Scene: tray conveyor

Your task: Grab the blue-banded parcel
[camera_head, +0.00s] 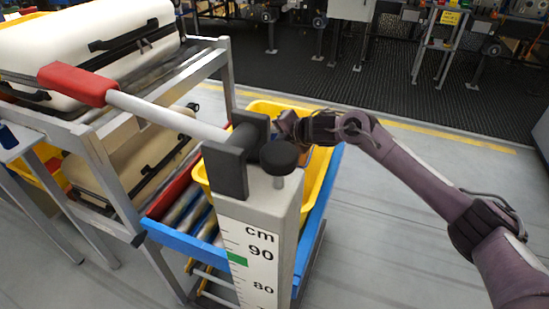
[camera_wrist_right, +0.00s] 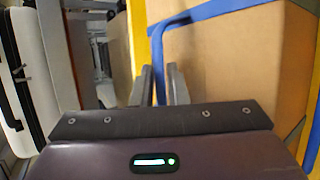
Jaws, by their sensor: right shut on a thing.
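The blue-banded parcel (camera_wrist_right: 235,60) is a brown cardboard box that fills much of the right side of the right wrist view, close to the yellow tray's wall. Its blue band (camera_wrist_right: 205,14) crosses the top and runs down toward my fingers. My right gripper (camera_wrist_right: 161,80) is shut at the parcel's left edge, with blue showing between its narrowly spaced fingers; the exact contact is hard to see. In the head view my right gripper (camera_head: 282,124) is over the yellow tray (camera_head: 322,185), and the parcel is mostly hidden behind it and the post. My left gripper is not in view.
A grey post with a cm scale (camera_head: 252,250) stands in front of the tray. The tray is on a blue-sided roller conveyor (camera_head: 185,236). A metal rack (camera_head: 95,135) with cases stands at left, under a red-ended bar (camera_head: 75,85). Open floor lies right.

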